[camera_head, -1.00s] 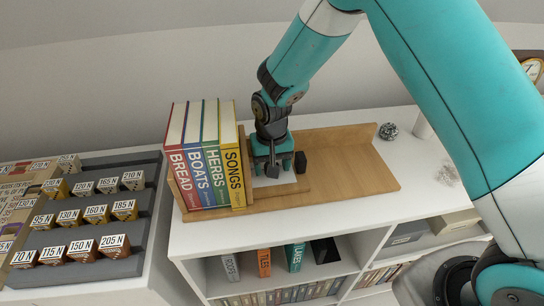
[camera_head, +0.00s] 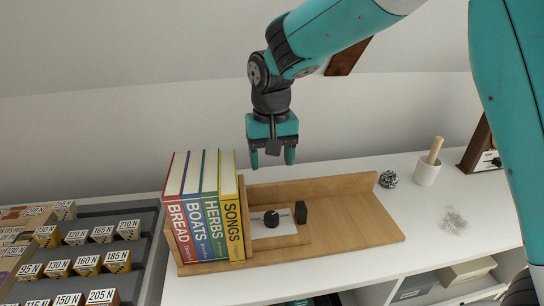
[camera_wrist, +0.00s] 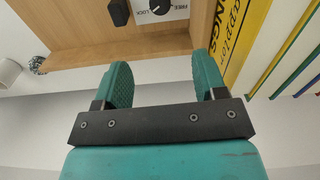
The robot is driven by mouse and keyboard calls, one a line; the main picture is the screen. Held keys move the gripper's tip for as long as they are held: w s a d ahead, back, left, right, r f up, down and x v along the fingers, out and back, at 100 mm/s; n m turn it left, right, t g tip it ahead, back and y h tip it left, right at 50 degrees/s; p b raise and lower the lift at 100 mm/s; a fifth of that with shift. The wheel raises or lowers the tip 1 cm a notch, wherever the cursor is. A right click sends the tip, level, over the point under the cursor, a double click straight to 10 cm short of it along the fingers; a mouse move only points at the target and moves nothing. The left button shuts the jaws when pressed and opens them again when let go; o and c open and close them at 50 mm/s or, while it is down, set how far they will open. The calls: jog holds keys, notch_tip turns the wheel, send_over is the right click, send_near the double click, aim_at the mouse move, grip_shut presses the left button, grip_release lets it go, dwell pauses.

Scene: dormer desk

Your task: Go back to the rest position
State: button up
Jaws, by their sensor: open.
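My gripper (camera_head: 273,157) is open and empty. It hangs in the air above the wooden book stand (camera_head: 350,215), apart from it. In the wrist view the two teal fingers of my gripper (camera_wrist: 165,82) are spread with nothing between them. Several books stand upright at the left of the stand: BREAD, BOATS, HERBS and a yellow SONGS book (camera_head: 232,220). A black knob (camera_head: 271,218) sits on a white plate on the stand, marked FREE and LOCK in the wrist view (camera_wrist: 160,7). A small black block (camera_head: 301,212) is beside the plate.
A grey rack of labelled weights (camera_head: 140,245) stands at the left. A dark mesh ball (camera_head: 388,179), a white mortar with a pestle (camera_head: 427,172) and a clear pile of small bits (camera_head: 454,221) are on the white top at the right. The air around my gripper is clear.

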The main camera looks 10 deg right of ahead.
jog(key=shift+r, duration=0.15)
jog(key=s+d+r+n+y, duration=0.1)
jog(key=s+r+n+y, duration=0.1)
jog(key=s, duration=1)
jog(key=s+d+r+n+y, duration=0.1)
jog(key=s+r+n, duration=0.3)
jog(key=s, duration=0.9)
jog(key=shift+s+n+y, duration=0.15)
jog(key=shift+n+y, duration=0.45)
jog(key=shift+n, duration=0.1)
jog(key=shift+d, duration=0.15)
